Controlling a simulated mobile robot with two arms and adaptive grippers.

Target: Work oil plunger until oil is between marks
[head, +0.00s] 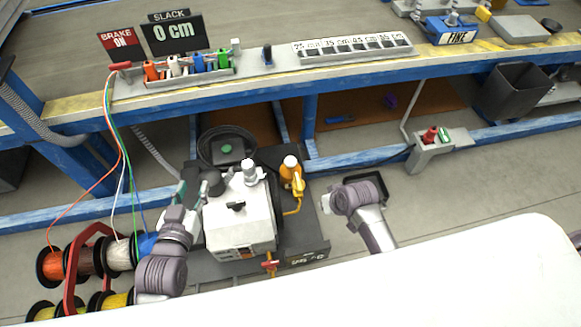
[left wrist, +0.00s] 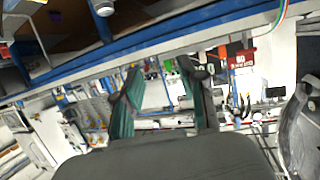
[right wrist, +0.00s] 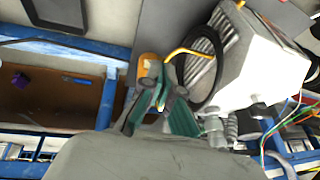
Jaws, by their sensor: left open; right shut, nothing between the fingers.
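The oil unit (head: 290,180) is an orange body with a white round top, at the right side of the white machine (head: 238,225). Its marks and oil level are too small to read. In the right wrist view the orange part (right wrist: 149,66) shows just beyond the fingertips of my right gripper (right wrist: 162,88), which is shut and empty; contact cannot be told.
A yellow pipe (head: 292,209) runs below the oil unit, and a red valve handle (head: 270,265) is at the machine's front. Wire spools (head: 52,266) stand at the left. The blue-edged workbench (head: 365,62) spans the back. A red-and-green button box (head: 436,140) is at right.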

